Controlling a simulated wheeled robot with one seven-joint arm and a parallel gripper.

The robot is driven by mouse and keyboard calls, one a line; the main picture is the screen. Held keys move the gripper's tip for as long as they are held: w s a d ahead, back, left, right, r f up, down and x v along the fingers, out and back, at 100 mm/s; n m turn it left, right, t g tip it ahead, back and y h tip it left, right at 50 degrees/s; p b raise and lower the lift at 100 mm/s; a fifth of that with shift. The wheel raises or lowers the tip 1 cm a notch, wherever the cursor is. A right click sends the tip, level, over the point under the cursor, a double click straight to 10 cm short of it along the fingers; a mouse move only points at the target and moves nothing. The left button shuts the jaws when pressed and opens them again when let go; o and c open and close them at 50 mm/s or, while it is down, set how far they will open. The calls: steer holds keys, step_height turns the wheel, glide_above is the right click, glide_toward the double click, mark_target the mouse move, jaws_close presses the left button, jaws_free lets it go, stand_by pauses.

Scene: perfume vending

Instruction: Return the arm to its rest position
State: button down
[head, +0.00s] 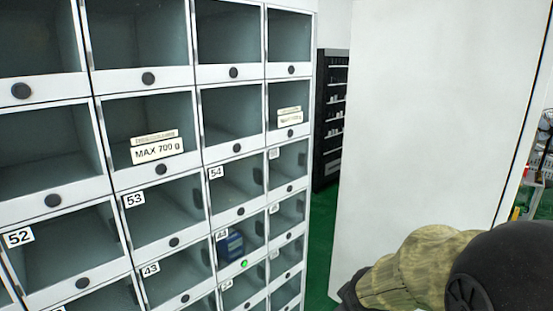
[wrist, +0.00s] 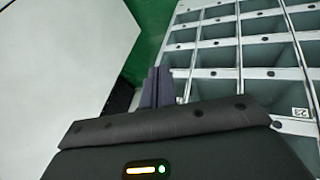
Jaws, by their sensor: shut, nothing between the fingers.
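My arm shows at the bottom right of the head view, with a camouflage-patterned cover and a dark round joint. My gripper is outside the head view. In the wrist view, my gripper (wrist: 158,84) points out beyond the dark wrist housing, its two purple-grey fingers together and empty. The fingers are over the green floor, beside the locker cabinet (wrist: 222,30). In the head view the locker cabinet (head: 198,77) fills the left half, apart from my arm.
A blue box (head: 230,246) sits in a cabinet compartment above a lit green button (head: 244,264). A large white panel (head: 425,110) stands at the right, and a dark shelf rack (head: 331,120) is behind. Green floor (head: 321,240) shows between cabinet and panel.

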steer(key=s+a+f+m+g, duration=0.1)
steer(key=s+f+m+g, duration=0.2)
steer(key=s+m, duration=0.4)
steer(key=s+f, duration=0.1)
steer(key=s, duration=0.3)
steer(key=shift+s+a+g+y, duration=0.2)
steer(key=shift+a+g+y, duration=0.1)
steer(key=shift+y, duration=0.1)
